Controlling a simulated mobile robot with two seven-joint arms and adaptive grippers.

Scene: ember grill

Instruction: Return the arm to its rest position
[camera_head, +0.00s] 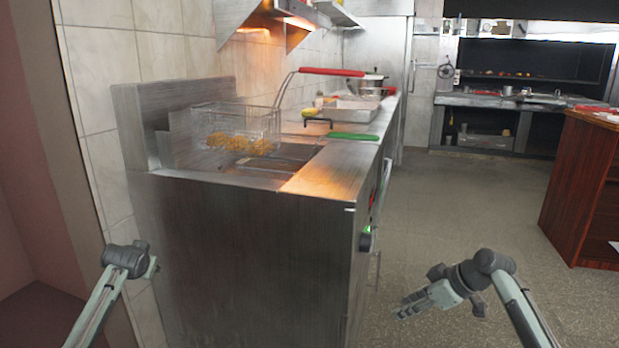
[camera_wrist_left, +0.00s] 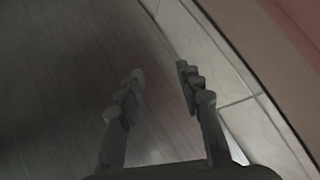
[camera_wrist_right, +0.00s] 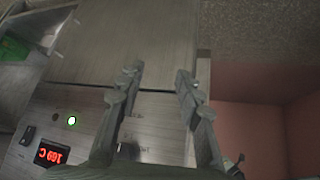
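My right gripper (camera_head: 402,308) hangs low over the floor, right of the steel fryer (camera_head: 250,260), and points left. In the right wrist view (camera_wrist_right: 158,78) its two fingers are apart with nothing between them, and the fryer's front panel is behind them. My left arm comes in at the lower left, beside the fryer's near side. Its gripper is mostly hidden in the head view. In the left wrist view the left gripper (camera_wrist_left: 160,75) has its fingers apart and empty, facing a dark steel panel and pale tiles.
A wire basket (camera_head: 240,127) of fried food with a red handle (camera_head: 333,71) sits on the fryer. A green board (camera_head: 353,136) and a tray (camera_head: 348,110) lie behind. A wooden counter (camera_head: 572,180) stands right. The floor (camera_head: 450,215) between is clear.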

